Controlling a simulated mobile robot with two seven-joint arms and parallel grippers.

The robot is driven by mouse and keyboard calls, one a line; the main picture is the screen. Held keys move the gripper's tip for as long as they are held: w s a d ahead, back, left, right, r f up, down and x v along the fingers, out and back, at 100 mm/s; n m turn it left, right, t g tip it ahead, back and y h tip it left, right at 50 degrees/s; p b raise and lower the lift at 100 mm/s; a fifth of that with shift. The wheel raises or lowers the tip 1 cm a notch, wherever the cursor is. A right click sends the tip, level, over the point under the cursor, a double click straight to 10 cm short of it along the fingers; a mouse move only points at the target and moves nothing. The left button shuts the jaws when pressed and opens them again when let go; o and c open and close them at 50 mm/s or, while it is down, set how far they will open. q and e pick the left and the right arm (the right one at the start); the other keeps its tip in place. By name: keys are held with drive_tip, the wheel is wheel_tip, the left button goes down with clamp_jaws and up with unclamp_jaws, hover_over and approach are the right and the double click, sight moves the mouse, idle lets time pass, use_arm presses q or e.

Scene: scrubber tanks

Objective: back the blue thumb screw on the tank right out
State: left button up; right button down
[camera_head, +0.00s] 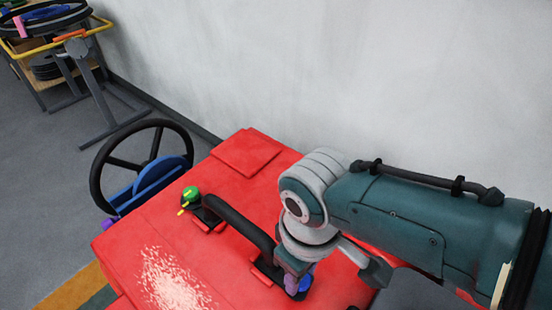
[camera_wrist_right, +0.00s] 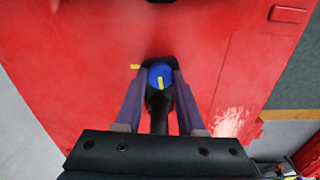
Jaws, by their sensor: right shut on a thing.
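The blue thumb screw (camera_wrist_right: 158,70) sits on a dark mount on top of the red tank (camera_head: 150,225). It has a yellow stripe across its face, and a small yellow tab sticks out to its left in the right wrist view. My right gripper (camera_wrist_right: 161,80) is shut on it, one finger on each side. In the head view the right gripper (camera_head: 299,282) reaches down at the near end of the black handle, and the blue screw shows only in part there. My left gripper is not in view.
A green knob (camera_head: 190,193) with a yellow tab stands at the far end of the black handle (camera_head: 240,225). A black wheel (camera_head: 100,168) with a blue bracket is left of the tank. A grey wall (camera_head: 300,70) rises behind; a cart (camera_head: 50,60) stands far left.

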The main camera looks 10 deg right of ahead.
drive_tip(key=n, duration=0.4)
drive_tip(key=shift+d+f+n, duration=0.1)
drive_tip(key=shift+n, duration=0.3)
drive_tip(key=n, duration=0.3)
drive_tip(key=shift+n, duration=0.3)
drive_tip(key=n, duration=0.9)
drive_tip(key=shift+b, duration=0.35)
drive_tip(key=n, duration=0.4)
drive_tip(key=shift+n+b, duration=0.3)
drive_tip(key=shift+b, duration=0.1)
drive_tip(key=n, duration=0.3)
drive_tip(key=shift+f+n+b, duration=0.1)
drive_tip(key=shift+n+b, duration=0.2)
drive_tip(key=shift+b, duration=0.05)
drive_tip(key=n+b, duration=0.1)
drive_tip(key=n, duration=0.3)
drive_tip(key=shift+n, duration=0.3)
drive_tip(key=shift+n+b, duration=0.7)
drive_tip(key=shift+n, duration=1.1)
